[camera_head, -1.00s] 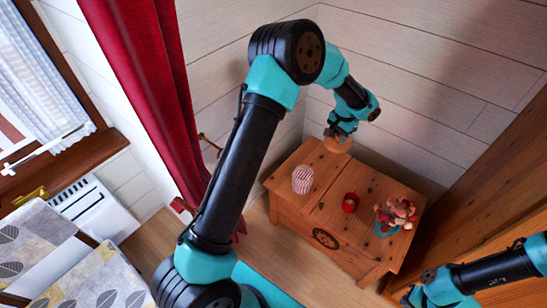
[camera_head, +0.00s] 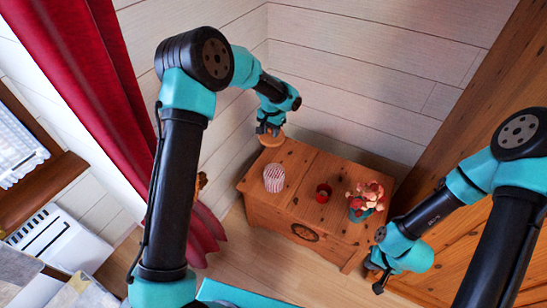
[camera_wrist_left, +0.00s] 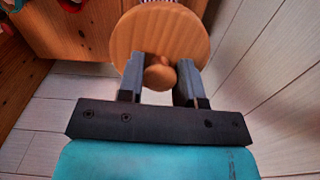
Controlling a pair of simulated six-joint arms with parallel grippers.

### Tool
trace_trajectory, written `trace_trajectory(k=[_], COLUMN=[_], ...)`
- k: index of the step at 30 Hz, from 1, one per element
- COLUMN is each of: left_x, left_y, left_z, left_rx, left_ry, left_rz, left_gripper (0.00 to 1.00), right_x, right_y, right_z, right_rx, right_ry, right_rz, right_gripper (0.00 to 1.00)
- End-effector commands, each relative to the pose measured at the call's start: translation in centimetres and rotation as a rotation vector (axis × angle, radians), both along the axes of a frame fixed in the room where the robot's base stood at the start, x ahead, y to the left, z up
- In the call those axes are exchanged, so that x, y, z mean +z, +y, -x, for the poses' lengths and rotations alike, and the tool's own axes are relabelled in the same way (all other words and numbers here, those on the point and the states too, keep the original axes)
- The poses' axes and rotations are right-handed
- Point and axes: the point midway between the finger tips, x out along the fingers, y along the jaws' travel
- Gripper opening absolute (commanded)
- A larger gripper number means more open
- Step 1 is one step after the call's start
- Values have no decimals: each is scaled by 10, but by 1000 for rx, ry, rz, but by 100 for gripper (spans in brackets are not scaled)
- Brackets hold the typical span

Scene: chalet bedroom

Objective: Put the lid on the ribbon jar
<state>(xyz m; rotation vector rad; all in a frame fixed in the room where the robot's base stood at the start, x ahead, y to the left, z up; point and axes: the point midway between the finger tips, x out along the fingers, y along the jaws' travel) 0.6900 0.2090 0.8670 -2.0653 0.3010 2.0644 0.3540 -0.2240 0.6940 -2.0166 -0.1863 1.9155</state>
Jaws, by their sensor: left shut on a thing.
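The lid (camera_head: 272,141) is a round, light wooden disc with a small knob. My left gripper (camera_head: 270,129) is shut on the knob; in the left wrist view the gripper (camera_wrist_left: 159,74) has a finger on each side of it and the lid (camera_wrist_left: 160,30) spreads beyond the fingertips. Only a sliver of stripes shows past the lid in the wrist view. My right gripper (camera_head: 378,281) is low at the right, its jaws too small to judge.
The wooden chest (camera_head: 300,165) also bears a small red cup (camera_head: 323,193) and a teal pot with a reddish plant (camera_head: 368,197). White plank walls (camera_head: 340,50) stand behind it, a red curtain (camera_head: 90,60) at left and a wooden panel (camera_head: 490,90) at right.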

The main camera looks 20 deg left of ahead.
Motion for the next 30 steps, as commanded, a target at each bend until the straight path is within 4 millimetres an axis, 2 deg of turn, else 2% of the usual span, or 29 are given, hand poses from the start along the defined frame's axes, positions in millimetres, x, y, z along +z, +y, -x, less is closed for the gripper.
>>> trace_trajectory(k=[5, 12, 15, 20, 30], left_x=[-46, -131, -158, -178, -179], left_y=[0, -3, -4, -5, -5], left_z=[-9, -19, -19, -20, -20], left_rx=[35, 102, 124, 141, 143], left_ry=[6, 4, 3, 0, 0], left_rz=[-6, -5, -2, 2, 2], left_gripper=[9, 9, 9, 9, 9], right_x=[0, 0, 0, 0, 0], right_y=[0, 0, 0, 0, 0], right_z=[0, 0, 0, 0, 0], right_rx=[0, 0, 0, 0, 0], right_ry=[0, 0, 0, 0, 0], right_rz=[0, 0, 0, 0, 0], right_gripper=[0, 0, 0, 0, 0])
